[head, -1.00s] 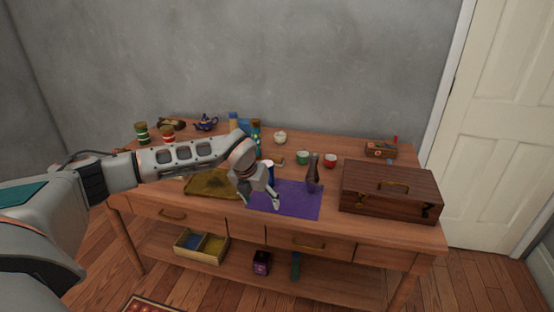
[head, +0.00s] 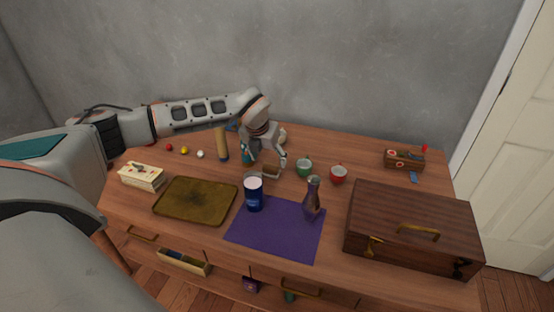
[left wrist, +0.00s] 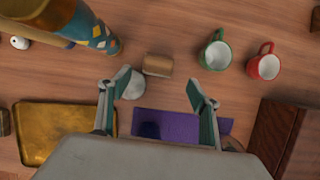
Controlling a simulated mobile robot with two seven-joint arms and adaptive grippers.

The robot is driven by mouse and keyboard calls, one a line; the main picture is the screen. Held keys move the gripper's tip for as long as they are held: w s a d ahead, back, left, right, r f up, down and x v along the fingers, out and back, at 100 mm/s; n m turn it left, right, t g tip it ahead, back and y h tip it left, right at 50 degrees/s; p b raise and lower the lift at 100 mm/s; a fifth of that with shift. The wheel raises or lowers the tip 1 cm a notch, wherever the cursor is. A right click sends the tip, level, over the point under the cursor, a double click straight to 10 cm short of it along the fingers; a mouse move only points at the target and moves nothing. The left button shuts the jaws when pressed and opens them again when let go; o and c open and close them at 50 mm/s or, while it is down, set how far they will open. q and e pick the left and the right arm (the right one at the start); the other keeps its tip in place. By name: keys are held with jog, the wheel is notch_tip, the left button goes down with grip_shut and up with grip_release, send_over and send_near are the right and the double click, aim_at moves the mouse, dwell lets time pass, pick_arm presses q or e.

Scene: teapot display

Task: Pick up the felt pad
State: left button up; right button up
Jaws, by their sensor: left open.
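A small tan block (head: 271,172), which looks like the felt pad, lies on the table behind the purple mat. It also shows in the left wrist view (left wrist: 157,66), just beyond the space between the fingertips. My left gripper (head: 265,162) is open and empty above the table around this block, its two fingers spread to either side. In the left wrist view the open fingers (left wrist: 158,80) frame the block without visible contact. I cannot tell the height between them. My right gripper is in neither view.
A blue can (head: 253,197) stands close in front of the block. A green mug (head: 304,167), red mug (head: 338,174) and dark bottle (head: 312,196) stand to the right. A patterned bottle (left wrist: 92,36) is left. The purple mat (head: 275,235) has bare room.

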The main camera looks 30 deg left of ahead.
aim_at(270, 165)
pick_arm(q)
jog(key=shift+w+f, duration=0.15)
jog(key=shift+w, duration=0.1)
jog(key=shift+x, duration=1.05)
jog(key=x, duration=0.2)
jog(key=b+x, duration=0.1)
jog(key=x, duration=0.1)
jog(key=shift+a+f, duration=0.25)
jog(key=shift+w+f, duration=0.1)
jog(key=shift+f, duration=0.15)
jog(key=shift+a, duration=0.1)
jog(key=c, duration=1.2)
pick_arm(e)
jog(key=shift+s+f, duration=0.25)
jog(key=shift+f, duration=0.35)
